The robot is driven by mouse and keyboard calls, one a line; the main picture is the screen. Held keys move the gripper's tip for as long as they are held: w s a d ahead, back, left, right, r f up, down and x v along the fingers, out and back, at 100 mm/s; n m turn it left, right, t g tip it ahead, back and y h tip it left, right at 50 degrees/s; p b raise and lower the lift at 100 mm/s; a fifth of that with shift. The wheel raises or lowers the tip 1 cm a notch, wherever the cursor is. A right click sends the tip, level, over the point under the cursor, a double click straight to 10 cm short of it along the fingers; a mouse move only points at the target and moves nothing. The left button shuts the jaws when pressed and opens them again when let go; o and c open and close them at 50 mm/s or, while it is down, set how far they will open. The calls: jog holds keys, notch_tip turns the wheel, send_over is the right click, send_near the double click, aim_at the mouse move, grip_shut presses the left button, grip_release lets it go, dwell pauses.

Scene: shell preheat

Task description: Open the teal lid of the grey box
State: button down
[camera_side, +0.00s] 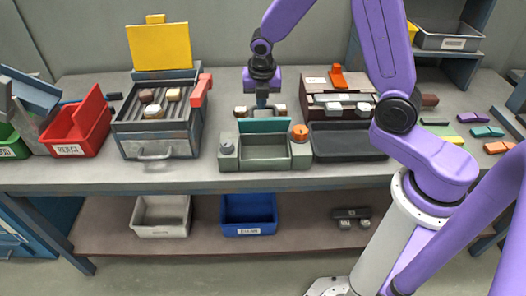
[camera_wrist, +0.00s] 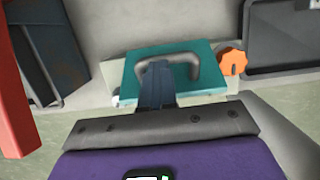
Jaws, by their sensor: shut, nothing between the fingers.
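The grey box (camera_side: 265,163) stands at the middle of the bench. Its teal lid (camera_side: 266,126) appears raised at the back of the box, with the grey interior showing in front of it. In the wrist view, the lid (camera_wrist: 198,84) fills the middle, with a grey loop handle (camera_wrist: 182,56) on its face. My gripper (camera_side: 262,103) is just above and behind the lid's upper edge. In the wrist view my gripper (camera_wrist: 158,68) is shut and overlaps the handle's left part. It holds nothing. I cannot tell whether the fingertips touch the handle or lid.
An orange knob (camera_side: 299,132) is on the box's right and a grey knob (camera_side: 227,148) on its left. A grill unit with a red lever (camera_side: 201,90) stands left. A black tray (camera_side: 347,145) lies close on the right. Small blocks lie behind the box.

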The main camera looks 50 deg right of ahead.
jog(key=w+d+g+y, duration=0.2)
jog(key=w+d, duration=0.2)
jog(key=shift+w+d+f, duration=0.3)
jog(key=shift+f, duration=0.15)
dwell(0.3)
dwell(0.7)
